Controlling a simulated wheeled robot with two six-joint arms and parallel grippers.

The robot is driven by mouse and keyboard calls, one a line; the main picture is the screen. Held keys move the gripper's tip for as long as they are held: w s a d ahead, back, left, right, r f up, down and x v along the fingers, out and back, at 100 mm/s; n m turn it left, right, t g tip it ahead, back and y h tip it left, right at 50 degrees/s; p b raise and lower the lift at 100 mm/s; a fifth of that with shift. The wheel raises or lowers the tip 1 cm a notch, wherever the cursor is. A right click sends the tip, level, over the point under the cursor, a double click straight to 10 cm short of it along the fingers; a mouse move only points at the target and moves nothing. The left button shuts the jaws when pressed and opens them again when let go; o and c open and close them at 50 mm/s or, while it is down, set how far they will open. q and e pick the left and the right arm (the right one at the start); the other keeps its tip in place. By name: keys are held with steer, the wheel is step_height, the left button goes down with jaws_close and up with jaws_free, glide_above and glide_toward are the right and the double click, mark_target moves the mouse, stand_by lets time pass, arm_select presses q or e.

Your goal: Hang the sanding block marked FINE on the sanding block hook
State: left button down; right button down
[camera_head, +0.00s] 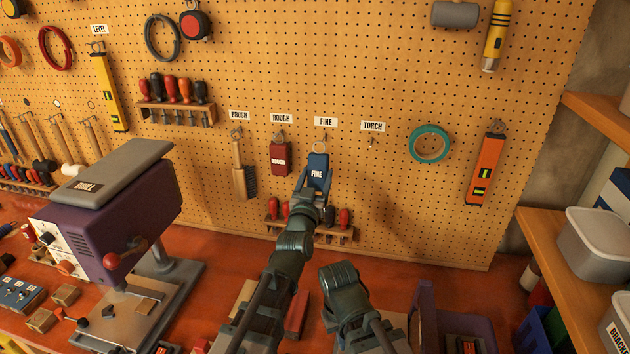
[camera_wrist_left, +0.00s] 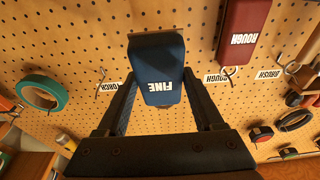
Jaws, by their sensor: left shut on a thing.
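The blue sanding block (camera_head: 317,168) marked FINE is upright against the pegboard, below the FINE label (camera_head: 326,122). It has a small ring at its top, near the hook (camera_head: 320,146) under that label. I cannot tell whether the ring is over the hook. My left gripper (camera_head: 313,188) is shut on the block from below. In the left wrist view the block (camera_wrist_left: 158,70) appears upside down between the two fingers (camera_wrist_left: 163,108), its FINE text showing. A forearm part of my right arm shows at the bottom; its fingers are not visible.
The red ROUGH block (camera_head: 280,157) hangs just left, and the brush (camera_head: 242,170) beyond it. The TORCH hook (camera_head: 371,142) on the right is empty. A screwdriver rack (camera_head: 335,233) sits below the block. A drill press (camera_head: 110,215) stands on the red bench at left.

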steer(key=shift+f, duration=0.2)
arm_select(q)
steer(key=shift+w+d+f+b, duration=0.2)
steer(key=shift+w, duration=0.7)
steer(key=shift+w+d+f+b, duration=0.15)
steer(key=shift+w, duration=0.8)
steer(key=shift+w+d+f+b, duration=0.2)
steer(key=shift+w, duration=0.7)
arm_select(e)
steer(key=shift+f, duration=0.4)
arm_select(q)
jaws_free()
steer(key=shift+r, duration=0.1)
arm_select(e)
steer(key=shift+r, duration=0.15)
